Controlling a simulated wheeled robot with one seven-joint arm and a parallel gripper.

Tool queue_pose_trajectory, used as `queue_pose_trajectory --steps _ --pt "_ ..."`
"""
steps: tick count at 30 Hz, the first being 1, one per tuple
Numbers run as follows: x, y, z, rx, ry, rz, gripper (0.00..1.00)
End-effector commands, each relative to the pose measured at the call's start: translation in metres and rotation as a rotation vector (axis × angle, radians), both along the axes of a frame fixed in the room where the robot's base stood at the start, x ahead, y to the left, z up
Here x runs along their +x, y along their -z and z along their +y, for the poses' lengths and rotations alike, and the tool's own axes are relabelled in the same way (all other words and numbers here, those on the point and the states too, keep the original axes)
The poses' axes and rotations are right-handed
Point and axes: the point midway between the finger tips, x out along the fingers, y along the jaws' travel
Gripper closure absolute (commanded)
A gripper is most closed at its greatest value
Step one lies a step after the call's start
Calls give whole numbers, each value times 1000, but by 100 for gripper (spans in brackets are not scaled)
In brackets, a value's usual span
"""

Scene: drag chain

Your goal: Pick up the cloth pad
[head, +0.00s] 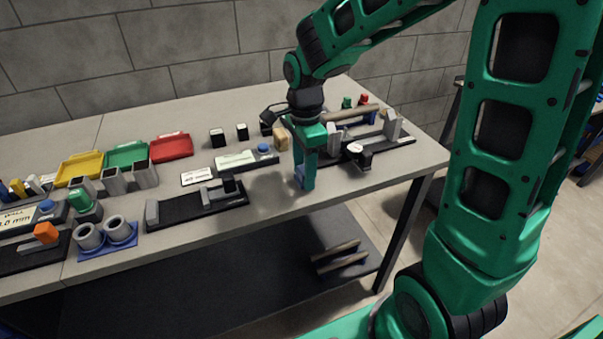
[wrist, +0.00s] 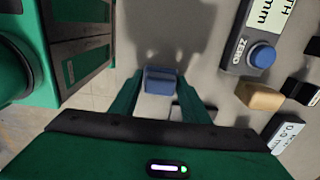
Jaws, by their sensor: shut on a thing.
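The cloth pad (wrist: 160,80) is a small blue block-like pad between my two green fingertips in the wrist view. In the head view only a bit of its blue side (head: 299,175) shows, with a finger hiding the rest. My gripper (head: 304,180) points down near the front edge of the table, and in the wrist view its fingers (wrist: 162,88) are shut on the pad from both sides. I cannot tell whether the pad touches the table top or hangs just above it.
Right of my gripper is a dark fixture (head: 378,142) with grey posts and a rod. Behind it stands a tan block (head: 281,138), also in the wrist view (wrist: 258,97). A gauge with a blue button (head: 245,160) and a black tray (head: 180,210) lie left on the table (head: 265,195).

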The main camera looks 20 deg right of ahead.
Motion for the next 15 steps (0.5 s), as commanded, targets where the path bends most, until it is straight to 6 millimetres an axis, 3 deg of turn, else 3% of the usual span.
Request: queue_pose_trajectory --steps 5,10,15 --pt "1 -12 0 0 0 -4 80" --pt "1 -42 0 1 -1 -7 80" --pt "-31 -64 23 0 -5 -6 80"
